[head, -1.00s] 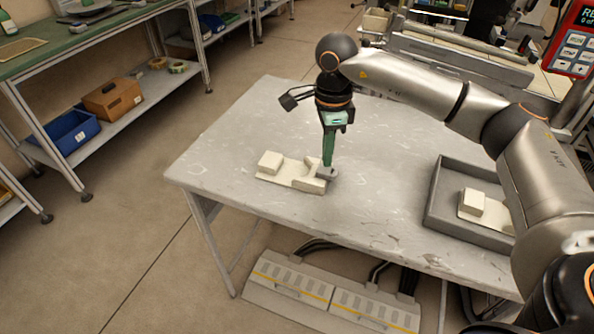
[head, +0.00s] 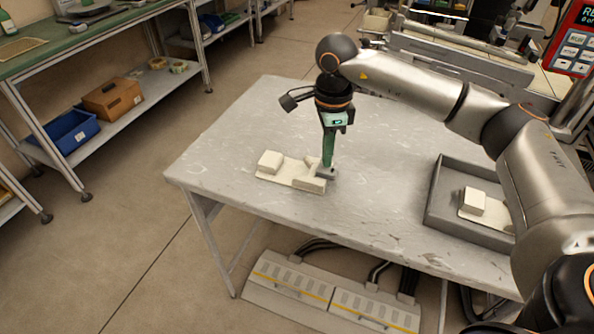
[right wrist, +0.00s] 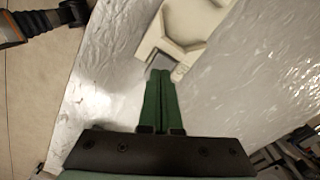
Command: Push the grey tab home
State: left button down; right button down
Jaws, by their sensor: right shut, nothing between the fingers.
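A cream fixture with a raised block at its left end (head: 272,165) lies on the grey table. The small grey tab (head: 329,174) shows at the fixture's right end, and in the right wrist view (right wrist: 162,62) it sits at the mouth of the cream part. My right gripper (head: 326,167) has green fingers pointing down, shut and empty, with the tips right at the tab. In the right wrist view the fingertips (right wrist: 161,72) overlap the tab's near edge. I cannot tell whether they touch it or how deep it sits. My left gripper is not in view.
A grey tray (head: 436,208) on the table's right side holds another cream part (head: 473,202). A shelf with a blue bin (head: 68,138) stands at left.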

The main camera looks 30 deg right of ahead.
jog(key=shift+f+b, duration=0.45)
jog(key=shift+f, duration=0.3)
dwell(1.2)
notch_tip(320, 180, up, 7)
jog(key=p, duration=0.5)
jog(key=shift+p, duration=0.35)
